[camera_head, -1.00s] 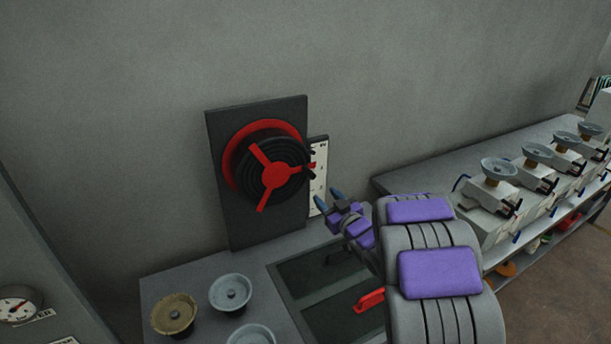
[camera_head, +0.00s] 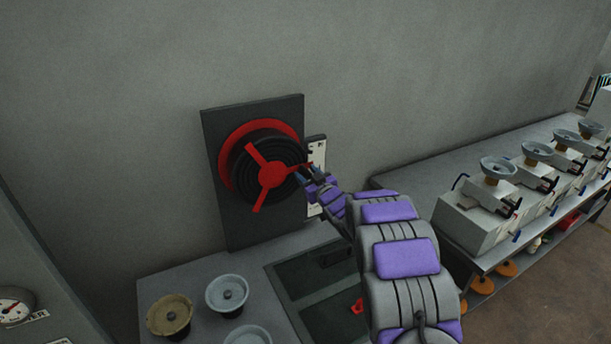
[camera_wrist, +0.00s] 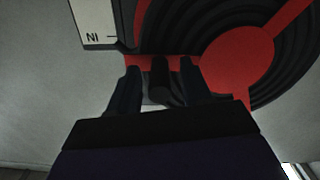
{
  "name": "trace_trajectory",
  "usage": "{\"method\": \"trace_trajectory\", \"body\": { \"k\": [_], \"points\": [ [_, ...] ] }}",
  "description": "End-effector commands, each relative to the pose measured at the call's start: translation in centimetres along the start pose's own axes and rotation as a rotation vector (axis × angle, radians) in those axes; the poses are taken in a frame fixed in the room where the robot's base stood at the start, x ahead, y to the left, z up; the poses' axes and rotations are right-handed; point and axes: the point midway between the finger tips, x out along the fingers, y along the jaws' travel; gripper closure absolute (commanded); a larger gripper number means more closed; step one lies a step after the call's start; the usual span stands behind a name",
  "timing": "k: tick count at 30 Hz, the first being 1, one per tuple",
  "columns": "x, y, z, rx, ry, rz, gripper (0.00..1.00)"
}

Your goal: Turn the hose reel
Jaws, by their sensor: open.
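The hose reel is mounted on a dark upright panel (camera_head: 225,225). It has a red rim, a coiled black hose and a red three-spoked hub (camera_head: 272,174); the hub also shows in the wrist view (camera_wrist: 240,62). One spoke points right toward my gripper (camera_head: 308,174). In the wrist view my gripper (camera_wrist: 158,66) is open, its two dark fingers on either side of a short dark handle (camera_wrist: 158,82) at the end of a red spoke. I cannot tell whether either finger touches the handle.
A white marked plate (camera_head: 318,155) stands just right of the reel. A bench (camera_head: 425,165) with several machines stands at right. The wall above the reel is clear.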

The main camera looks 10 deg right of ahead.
Motion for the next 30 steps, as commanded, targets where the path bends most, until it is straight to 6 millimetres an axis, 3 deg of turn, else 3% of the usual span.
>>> {"method": "trace_trajectory", "body": {
  "k": [11,26,30],
  "points": [
    [0.61,-0.75,-0.2,-0.006,-0.001,-0.002,0.52],
    [0.41,-0.48,-0.16,-0.004,0.0,-0.002,0.99],
    [0.35,-0.41,-0.16,-0.004,0.0,0.0,1.0]
  ]
}}
